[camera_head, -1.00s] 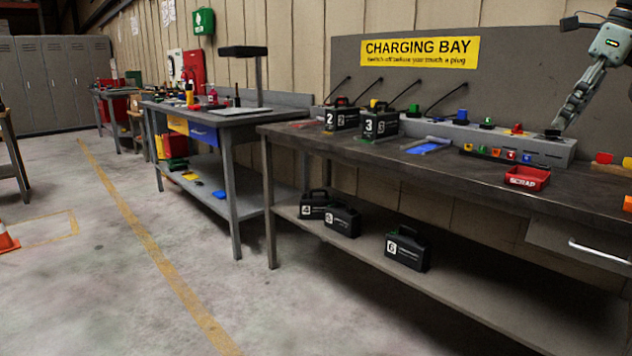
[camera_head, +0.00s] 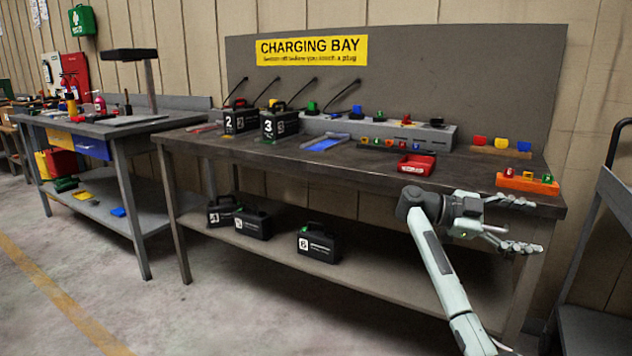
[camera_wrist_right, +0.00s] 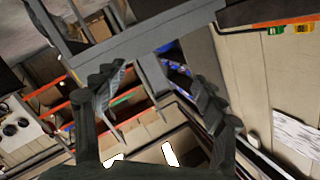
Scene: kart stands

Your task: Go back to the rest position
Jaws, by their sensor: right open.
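My right gripper (camera_head: 520,223) is in front of the right end of the charging bench (camera_head: 330,170) in the head view. Its fingers are spread apart, with nothing between them. The right wrist view also shows the two fingers (camera_wrist_right: 165,95) apart and empty, with shelving and wall behind them. My right arm rises from the lower right of the head view. My left gripper is in neither view.
The bench carries batteries 2 (camera_head: 238,120) and 3 (camera_head: 277,122), a red scrap tray (camera_head: 416,165) and an orange block (camera_head: 527,183). Several batteries, such as one marked 6 (camera_head: 318,243), stand on the lower shelf. A grey cart (camera_head: 610,215) stands at the right edge.

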